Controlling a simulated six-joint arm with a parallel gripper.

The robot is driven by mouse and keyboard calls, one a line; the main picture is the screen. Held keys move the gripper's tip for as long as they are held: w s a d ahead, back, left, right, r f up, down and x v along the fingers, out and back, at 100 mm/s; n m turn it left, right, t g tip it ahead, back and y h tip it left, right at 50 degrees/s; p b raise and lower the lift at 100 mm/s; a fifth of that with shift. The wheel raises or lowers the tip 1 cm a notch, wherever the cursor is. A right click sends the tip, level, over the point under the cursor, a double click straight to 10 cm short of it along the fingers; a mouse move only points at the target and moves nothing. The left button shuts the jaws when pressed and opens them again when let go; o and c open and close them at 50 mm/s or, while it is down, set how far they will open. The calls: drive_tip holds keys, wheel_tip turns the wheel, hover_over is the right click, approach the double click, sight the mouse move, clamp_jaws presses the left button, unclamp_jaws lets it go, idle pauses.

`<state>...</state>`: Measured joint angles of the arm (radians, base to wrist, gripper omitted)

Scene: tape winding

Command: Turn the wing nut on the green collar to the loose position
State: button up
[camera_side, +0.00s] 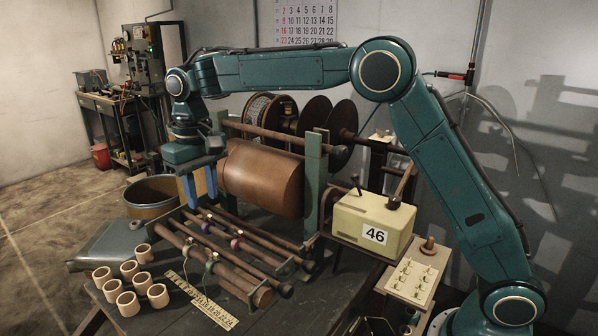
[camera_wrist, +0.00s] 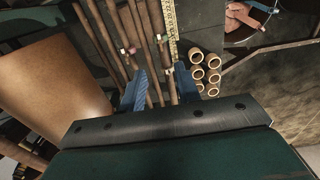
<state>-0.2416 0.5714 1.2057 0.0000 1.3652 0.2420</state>
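Several brown rods lie side by side on the bench in the side view, with small collars and pale wing nuts on them. A green collar (camera_side: 210,265) sits on the front rod, with a small pale wing nut (camera_side: 215,256) at its top; which way the nut is turned is too small to tell. A purple collar (camera_side: 236,243) is on a rod behind it. My gripper (camera_side: 199,203) is above the far-left part of the rods, blue fingers pointing down, apart and empty. In the wrist view my gripper (camera_wrist: 160,82) also shows spread fingers over the rods.
Several wooden rings (camera_side: 130,282) and a yellow ruler (camera_side: 203,302) lie in front of the rods. A large brown drum (camera_side: 262,180) stands behind. A cream box marked 46 (camera_side: 375,222) is to the right. A round tub (camera_side: 152,197) is at left.

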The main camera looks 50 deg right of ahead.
sight(212, 252)
drive_tip(key=shift+f, duration=0.1)
drive_tip(key=shift+f, duration=6.8)
clamp_jaws()
